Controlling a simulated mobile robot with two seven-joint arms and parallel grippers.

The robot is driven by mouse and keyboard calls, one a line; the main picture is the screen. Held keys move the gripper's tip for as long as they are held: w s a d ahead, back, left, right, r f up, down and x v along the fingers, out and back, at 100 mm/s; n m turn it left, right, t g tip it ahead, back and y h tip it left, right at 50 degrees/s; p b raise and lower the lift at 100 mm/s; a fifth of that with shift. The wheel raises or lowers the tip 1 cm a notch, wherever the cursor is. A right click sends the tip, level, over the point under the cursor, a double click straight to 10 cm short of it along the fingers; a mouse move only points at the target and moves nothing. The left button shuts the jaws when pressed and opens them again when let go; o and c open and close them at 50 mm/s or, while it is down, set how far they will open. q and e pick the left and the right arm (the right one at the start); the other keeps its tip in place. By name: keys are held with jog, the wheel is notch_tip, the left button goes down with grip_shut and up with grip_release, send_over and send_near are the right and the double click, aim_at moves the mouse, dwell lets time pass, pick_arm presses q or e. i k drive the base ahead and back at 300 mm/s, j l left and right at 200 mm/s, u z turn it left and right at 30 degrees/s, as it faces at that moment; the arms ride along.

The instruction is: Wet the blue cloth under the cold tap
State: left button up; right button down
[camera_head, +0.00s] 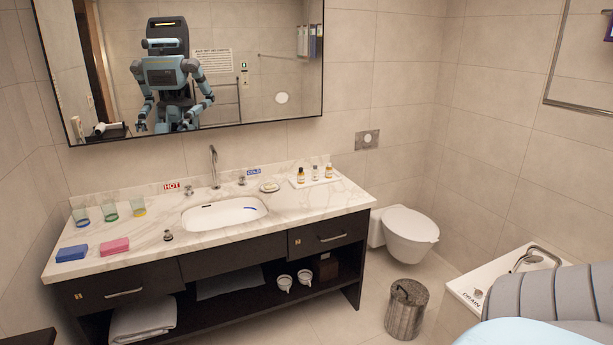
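A folded blue cloth (72,253) lies flat on the left front of the marble counter, beside a pink cloth (115,246). The white sink basin (225,213) is set into the counter to its right. The tall tap spout (214,166) stands behind the basin. The cold tap knob (241,181) is right of the spout, by a blue COLD label (253,171). The hot knob (189,191) is on the left, by a red HOT label (172,186). No water shows running. Neither gripper is directly in view. My reflection in the mirror is too small to judge them.
Several glasses (110,210) stand behind the cloths. A stopper-like piece (168,236) sits left of the basin. A soap dish (269,187) and a bottle tray (319,181) are on the right. A toilet (409,230) and bin (406,310) stand right of the vanity.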

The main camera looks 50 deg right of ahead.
aim_at(243, 180)
jog(key=z, duration=1.25)
jog(key=i+l+u, duration=0.2)
jog(key=i, duration=0.2)
